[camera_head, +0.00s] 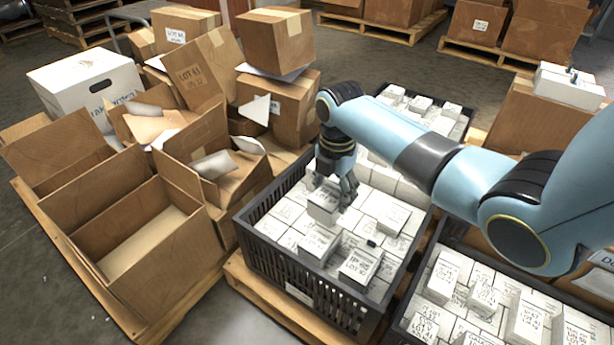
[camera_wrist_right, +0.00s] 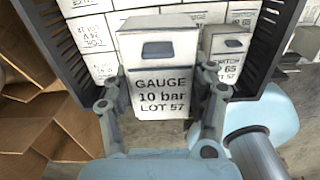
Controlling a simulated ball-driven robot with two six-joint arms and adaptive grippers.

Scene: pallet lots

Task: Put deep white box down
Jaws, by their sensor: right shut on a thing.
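A deep white box (camera_head: 323,207) is in my right gripper (camera_head: 334,194), over the packed boxes in the middle black crate (camera_head: 300,272). In the right wrist view the white box (camera_wrist_right: 157,70) reads "GAUGE 10 bar LOT 57" and has a dark slot on its face. The fingers of my right gripper (camera_wrist_right: 162,98) are shut on its two sides. The box looks upright; I cannot tell whether its underside touches the boxes below. My left gripper is not in view.
Several white boxes (camera_head: 360,264) fill the middle crate, some standing higher. A second crate of white boxes (camera_head: 530,320) is at the lower right, another behind my arm (camera_head: 453,110). Open brown cartons (camera_head: 150,235) crowd the left pallet.

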